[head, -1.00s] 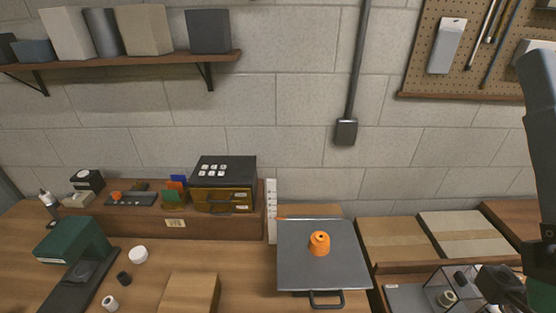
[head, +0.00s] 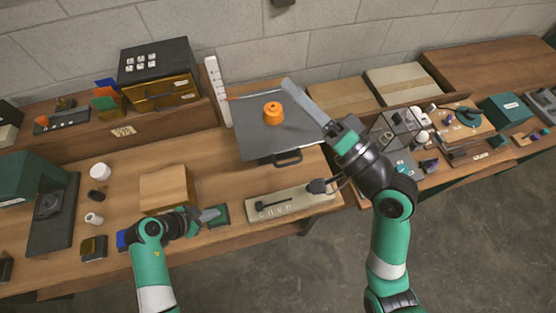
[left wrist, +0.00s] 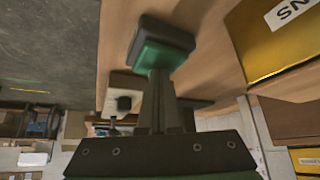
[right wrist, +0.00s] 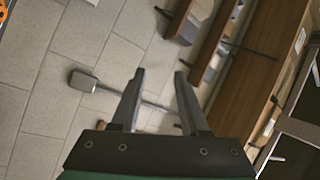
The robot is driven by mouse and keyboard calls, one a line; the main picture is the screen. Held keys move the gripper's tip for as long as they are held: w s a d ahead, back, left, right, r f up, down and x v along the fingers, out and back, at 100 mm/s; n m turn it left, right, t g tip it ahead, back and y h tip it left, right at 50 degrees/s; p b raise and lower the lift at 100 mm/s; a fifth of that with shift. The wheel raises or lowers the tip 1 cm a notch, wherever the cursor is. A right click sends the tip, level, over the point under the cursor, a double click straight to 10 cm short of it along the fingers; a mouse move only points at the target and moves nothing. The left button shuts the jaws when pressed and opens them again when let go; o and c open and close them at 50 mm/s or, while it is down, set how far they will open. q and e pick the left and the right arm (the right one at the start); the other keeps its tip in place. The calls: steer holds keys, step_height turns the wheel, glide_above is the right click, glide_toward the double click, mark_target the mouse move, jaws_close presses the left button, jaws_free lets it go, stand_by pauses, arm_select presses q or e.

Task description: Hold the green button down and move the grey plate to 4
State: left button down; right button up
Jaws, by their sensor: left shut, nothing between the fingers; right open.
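The green button (head: 219,214) is a dark green block on the bench near its front edge. In the left wrist view the button (left wrist: 162,52) is just beyond the tips of my left gripper (left wrist: 158,74), which is shut and empty; I cannot tell whether they touch. The grey plate (head: 255,139) lies tilted at the back of the bench, with a dark handle (head: 288,159) at its front and an orange knobbed piece (head: 273,113) on it. A white marked strip (head: 216,88) stands at its left; its numbers are too small to read. My right gripper (right wrist: 160,78) is open and empty, near the plate's right side.
A pale panel (head: 295,202) with a dark slot stands right of the button. A wooden block (head: 166,186) is beside my left gripper. A black box with drawers (head: 157,75) is at the back. Small parts crowd the right side.

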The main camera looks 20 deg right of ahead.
steer(key=s+d+f+m+g+h, duration=0.1)
steer(key=s+f+m, duration=0.15)
steer(key=f, duration=0.55)
steer(key=s+d+f+m+g, duration=0.1)
steer(key=d+f+m, duration=0.15)
steer(key=f, duration=0.65)
steer(key=m+g+h, duration=0.2)
steer(key=m, duration=0.1)
glide_toward(290, 163)
steer(key=x, duration=1)
steer(key=shift+w+f, duration=0.1)
steer(key=shift+f, duration=0.25)
steer(key=shift+c, duration=0.3)
jaws_close()
